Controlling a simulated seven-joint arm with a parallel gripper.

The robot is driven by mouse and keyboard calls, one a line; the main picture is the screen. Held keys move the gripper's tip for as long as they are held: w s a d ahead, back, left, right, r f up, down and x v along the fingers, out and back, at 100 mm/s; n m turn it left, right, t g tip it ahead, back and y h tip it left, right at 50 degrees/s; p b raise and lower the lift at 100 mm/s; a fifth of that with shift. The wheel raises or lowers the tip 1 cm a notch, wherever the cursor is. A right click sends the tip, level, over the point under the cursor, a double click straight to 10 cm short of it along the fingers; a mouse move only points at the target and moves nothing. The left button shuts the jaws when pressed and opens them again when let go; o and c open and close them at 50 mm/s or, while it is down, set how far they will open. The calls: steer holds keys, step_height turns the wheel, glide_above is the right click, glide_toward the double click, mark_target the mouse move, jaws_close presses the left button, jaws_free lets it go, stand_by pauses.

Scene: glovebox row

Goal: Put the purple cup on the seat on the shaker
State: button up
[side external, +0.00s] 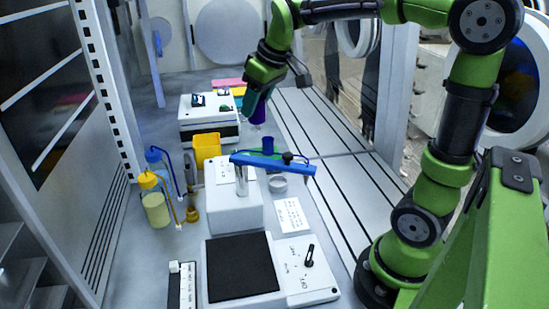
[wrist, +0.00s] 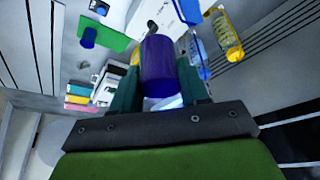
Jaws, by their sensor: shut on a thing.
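The purple cup (side external: 259,111) is between the fingers of my gripper (side external: 257,98) in the side view, held above the table at the back, right of a white boxy device (side external: 208,127) with small dark parts on top. In the wrist view the cup (wrist: 158,66) stands out between the two teal fingers of my gripper (wrist: 158,88), which are shut on it. Part of the cup is hidden by the fingers in the side view. I cannot tell for sure which device is the shaker, and no seat is clearly readable.
A blue bar (side external: 272,163) on a white block (side external: 234,208) crosses the middle. A yellow bin (side external: 206,149), wash bottles (side external: 155,207) and a green piece (side external: 267,143) stand nearby. A device with a black pad (side external: 240,267) is in front. The grooved strip (side external: 335,150) at right is clear.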

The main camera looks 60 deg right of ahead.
steer(key=s+a+n+y, duration=0.35)
steer(key=a+n, duration=0.25)
steer(key=a, duration=0.6)
steer(key=n+g, duration=0.3)
steer(key=n, duration=0.4)
glide_above(230, 267)
steer(key=d, duration=0.2)
steer(key=shift+y, duration=0.35)
steer(key=f, duration=1.2)
steer(key=s+f, duration=0.1)
steer(key=f, duration=0.6)
steer(key=shift+f, duration=0.15)
steer(key=o, duration=1)
steer(key=shift+w, duration=0.1)
steer(key=shift+o, duration=0.2)
